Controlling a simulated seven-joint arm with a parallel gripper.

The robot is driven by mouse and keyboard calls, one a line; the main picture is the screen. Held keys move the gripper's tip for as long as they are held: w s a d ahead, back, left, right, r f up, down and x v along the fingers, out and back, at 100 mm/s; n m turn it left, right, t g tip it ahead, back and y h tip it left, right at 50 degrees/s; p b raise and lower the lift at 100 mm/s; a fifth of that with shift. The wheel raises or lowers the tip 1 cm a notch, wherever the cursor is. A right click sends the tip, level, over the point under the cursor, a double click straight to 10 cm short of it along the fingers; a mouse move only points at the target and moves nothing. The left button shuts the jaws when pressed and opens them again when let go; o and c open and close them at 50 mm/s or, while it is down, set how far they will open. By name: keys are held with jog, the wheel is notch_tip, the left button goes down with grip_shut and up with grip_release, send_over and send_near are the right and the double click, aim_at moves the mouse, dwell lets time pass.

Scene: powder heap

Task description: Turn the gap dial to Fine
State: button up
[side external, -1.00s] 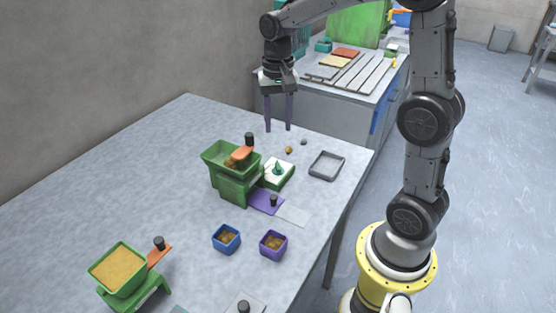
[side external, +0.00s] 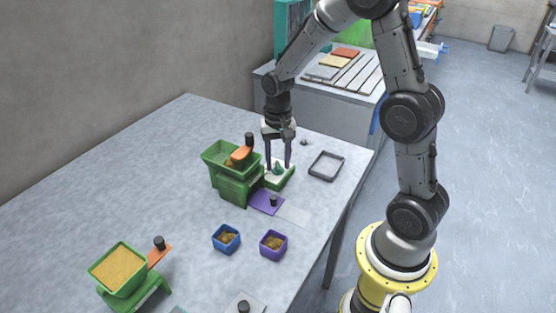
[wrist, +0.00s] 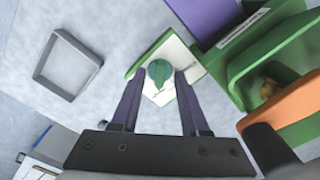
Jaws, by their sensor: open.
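The gap dial is a teal knob (side external: 278,168) on a white plate with a green base (side external: 284,181), beside the green mill (side external: 233,181). In the wrist view the round teal knob (wrist: 160,71) lies between my fingertips, on the white plate (wrist: 176,64), whose lettering is too small to read. My gripper (side external: 279,167) points down over the dial with its two purple fingers open, one on each side of the knob. The fingers also show in the wrist view (wrist: 157,78). I cannot tell whether either finger touches the knob, or which setting it points to.
The mill's orange slide (side external: 241,155) with a black knob stands close left of my gripper. A grey square frame (side external: 326,166) lies to the right. A purple slide (side external: 266,202), a blue cup (side external: 226,239) and a purple cup (side external: 273,244) are nearer the camera.

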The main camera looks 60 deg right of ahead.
jog(key=shift+c, duration=0.2)
grip_shut()
jog(key=shift+n, duration=0.4)
jog(key=n, duration=0.4)
jog(key=shift+n, duration=0.3)
jog(key=n, duration=0.4)
jog(key=shift+n, duration=0.3)
jog(key=n, duration=0.5)
jog(key=shift+a, duration=0.1)
jog(key=shift+r+n, duration=0.1)
jog(key=shift+n, duration=2.3)
